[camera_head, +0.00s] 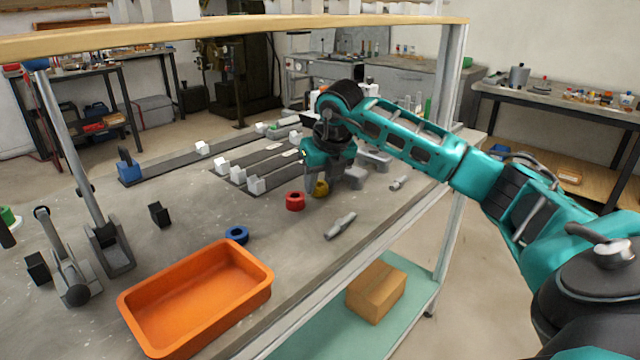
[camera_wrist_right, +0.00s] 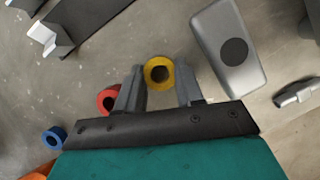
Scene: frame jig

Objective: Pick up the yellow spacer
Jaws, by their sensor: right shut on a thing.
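The yellow spacer (camera_head: 320,188) is a short ring on the grey bench, just right of the red spacer (camera_head: 295,201). My right gripper (camera_head: 319,184) reaches down over it from the right. In the right wrist view the yellow spacer (camera_wrist_right: 159,72) sits between the two fingertips (camera_wrist_right: 160,84), and the gripper is shut on it. I cannot tell whether it is lifted clear of the bench. The red spacer (camera_wrist_right: 108,99) lies beside the left finger in that view. My left gripper is not in view.
A blue ring (camera_head: 237,235) and an orange tray (camera_head: 197,299) are nearer on the bench. A grey block with a dark round spot (camera_wrist_right: 228,48) is close to the right finger. A grey metal part (camera_head: 340,226) lies near the front edge. White jig blocks stand behind.

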